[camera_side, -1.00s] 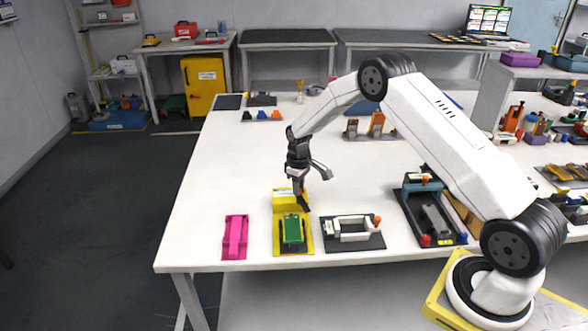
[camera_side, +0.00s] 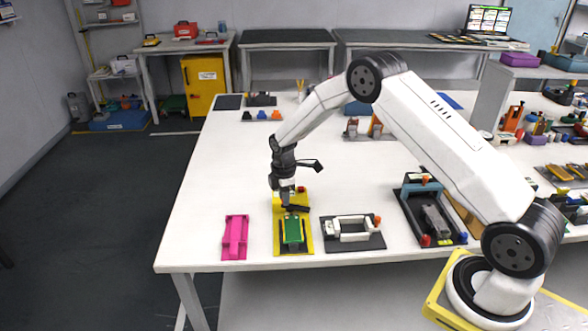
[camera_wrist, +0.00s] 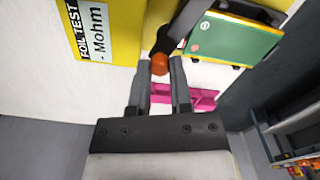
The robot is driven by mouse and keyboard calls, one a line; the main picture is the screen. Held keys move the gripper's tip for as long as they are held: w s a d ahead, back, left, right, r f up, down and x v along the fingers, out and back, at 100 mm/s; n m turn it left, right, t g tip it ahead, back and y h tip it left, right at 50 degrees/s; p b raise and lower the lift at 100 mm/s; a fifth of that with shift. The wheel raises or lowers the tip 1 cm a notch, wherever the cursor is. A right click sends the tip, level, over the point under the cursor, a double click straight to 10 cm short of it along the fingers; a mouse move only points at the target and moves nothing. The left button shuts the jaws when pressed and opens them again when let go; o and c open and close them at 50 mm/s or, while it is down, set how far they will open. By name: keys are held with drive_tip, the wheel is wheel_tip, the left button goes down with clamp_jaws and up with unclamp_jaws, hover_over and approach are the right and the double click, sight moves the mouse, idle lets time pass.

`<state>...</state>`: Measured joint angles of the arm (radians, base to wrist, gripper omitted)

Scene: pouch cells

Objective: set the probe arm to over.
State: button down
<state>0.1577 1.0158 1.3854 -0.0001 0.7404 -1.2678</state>
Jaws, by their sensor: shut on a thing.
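The yellow foil-test fixture (camera_side: 305,246) stands near the table's front edge in the side view, with a green plate (camera_side: 292,231) on it. In the wrist view its yellow body (camera_wrist: 112,18) carries a "FOIL TEST - Mohm" label, and the green plate (camera_wrist: 232,38) is at upper right. The dark probe arm (camera_wrist: 178,32) slants down to an orange knob (camera_wrist: 160,66). My gripper (camera_wrist: 160,72) is shut on this knob at the arm's end. In the side view my gripper (camera_side: 286,203) is low at the fixture's back part. Its fingers hide part of the probe arm there.
A pink fixture (camera_side: 235,238) stands left of the yellow one. A grey fixture with a white frame (camera_side: 352,229) stands close on its right. A larger dark fixture (camera_side: 431,216) is farther right. The white table (camera_side: 228,165) is clear behind and to the left.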

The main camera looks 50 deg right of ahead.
drive_tip(key=n, duration=0.1)
drive_tip(key=s+a+n, duration=0.1)
drive_tip(key=shift+a+n, duration=0.25)
drive_tip(key=shift+n, duration=0.15)
drive_tip(key=n, duration=0.1)
drive_tip(key=s+a+n, duration=0.1)
drive_tip(key=n, duration=0.1)
drive_tip(key=shift+s+a+n, duration=0.15)
drive_tip(key=shift+s+n, duration=0.05)
drive_tip(key=shift+n, duration=0.1)
drive_tip(key=s+n, duration=0.1)
drive_tip(key=n, duration=0.2)
drive_tip(key=shift+s+a, duration=0.35)
drive_tip(key=shift+s, duration=0.05)
drive_tip(key=shift+s+a+n, duration=0.1)
drive_tip(key=shift+s+n, duration=0.3)
drive_tip(key=shift+n, duration=0.4)
drive_tip(key=shift+s+n, duration=0.4)
drive_tip(key=shift+n, duration=0.4)
drive_tip(key=c, duration=0.5)
unclamp_jaws()
drive_tip(key=shift+c, duration=0.2)
drive_tip(key=shift+r, duration=0.1)
wheel_tip(320, 180, up, 8)
